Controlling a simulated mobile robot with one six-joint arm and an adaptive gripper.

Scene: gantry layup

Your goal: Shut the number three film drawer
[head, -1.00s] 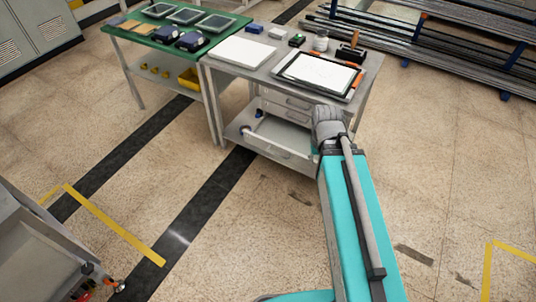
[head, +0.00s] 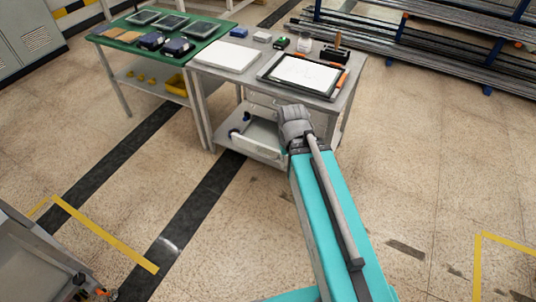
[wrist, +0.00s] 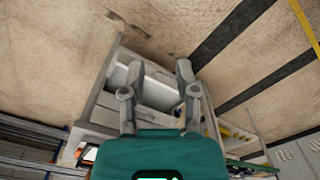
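A light grey workbench (head: 195,95) holds a stack of drawers under its top. No number can be read on any drawer. My gripper is hidden behind my forearm's end in the head view, close to the drawer's right side. In the wrist view my gripper (wrist: 160,70) is open, its two fingers apart with nothing between them. The pale drawer (wrist: 154,88) shows behind the fingers. Whether a finger touches it I cannot tell.
A white panel (head: 226,57) and a framed tray with a white sheet (head: 303,70) lie on the workbench. A green-topped table (head: 125,32) adjoins at left. Metal bar racks (head: 440,45) stand at back right. The floor in front is clear.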

